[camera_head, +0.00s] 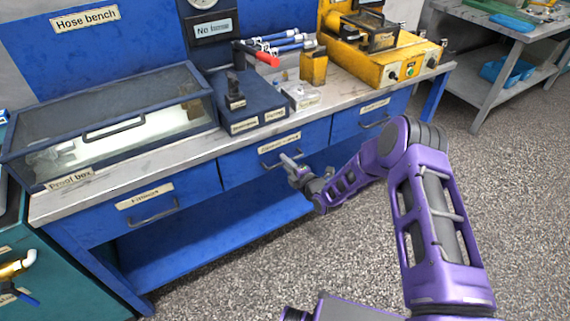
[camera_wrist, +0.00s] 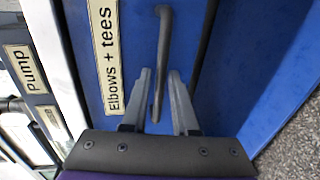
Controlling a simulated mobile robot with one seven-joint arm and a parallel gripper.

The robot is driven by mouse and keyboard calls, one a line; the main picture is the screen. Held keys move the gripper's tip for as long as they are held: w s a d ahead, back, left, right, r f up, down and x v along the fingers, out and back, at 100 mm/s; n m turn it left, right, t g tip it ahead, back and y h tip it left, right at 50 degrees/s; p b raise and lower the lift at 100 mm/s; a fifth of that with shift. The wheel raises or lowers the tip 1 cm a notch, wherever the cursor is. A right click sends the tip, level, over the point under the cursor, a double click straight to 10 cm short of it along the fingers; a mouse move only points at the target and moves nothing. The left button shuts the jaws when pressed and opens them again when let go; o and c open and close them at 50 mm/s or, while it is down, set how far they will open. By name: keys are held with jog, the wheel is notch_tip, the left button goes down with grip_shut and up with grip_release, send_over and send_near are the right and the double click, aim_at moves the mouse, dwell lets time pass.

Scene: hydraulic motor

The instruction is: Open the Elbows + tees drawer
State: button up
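The Elbows + tees drawer (camera_head: 240,171) is the blue middle drawer under the bench top, and its front looks flush with the bench. Its label (camera_wrist: 106,52) reads clearly in the wrist view. Its dark bar handle (camera_wrist: 163,45) runs lengthwise through the middle of that view. My gripper (camera_head: 289,161) is at this handle in the head view and partly hides it. In the wrist view my gripper (camera_wrist: 160,74) is open, with one grey finger on each side of the handle and narrow gaps between.
The Fittings drawer (camera_head: 120,221) is to the left and another blue drawer (camera_head: 345,124) to the right. The bench top (camera_head: 215,142) carries a glass-lidded proof box (camera_head: 110,112), a dark block (camera_head: 245,105) and a yellow machine (camera_head: 385,65). The floor (camera_head: 350,240) before the bench is clear.

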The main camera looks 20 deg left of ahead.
jog(key=shift+w+a+f, duration=0.1)
jog(key=shift+w+a, duration=0.1)
jog(key=shift+a, duration=0.05)
grip_shut()
dwell(1.4)
